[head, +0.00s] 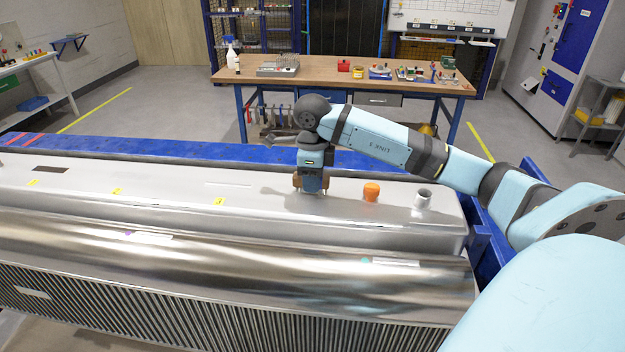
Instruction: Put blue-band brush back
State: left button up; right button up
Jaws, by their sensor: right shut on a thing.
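My right gripper (311,187) points down close over the top of the long metal housing, left of the orange cap. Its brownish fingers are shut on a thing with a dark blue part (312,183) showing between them. The blue fits the blue-band brush, but its bristles and handle cannot be made out. I cannot tell whether its lower end touches the housing. My left gripper is not in view.
The silver housing (150,190) fills the front. An orange cap (371,192) and a metal cap (423,199) stand on it, right of the gripper. A blue rail (210,152) runs behind. A wooden workbench (320,70) with several small items stands farther back.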

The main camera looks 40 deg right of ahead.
jog(key=shift+f, duration=0.45)
jog(key=shift+f, duration=0.1)
jog(key=shift+f, duration=0.15)
jog(key=o, duration=0.9)
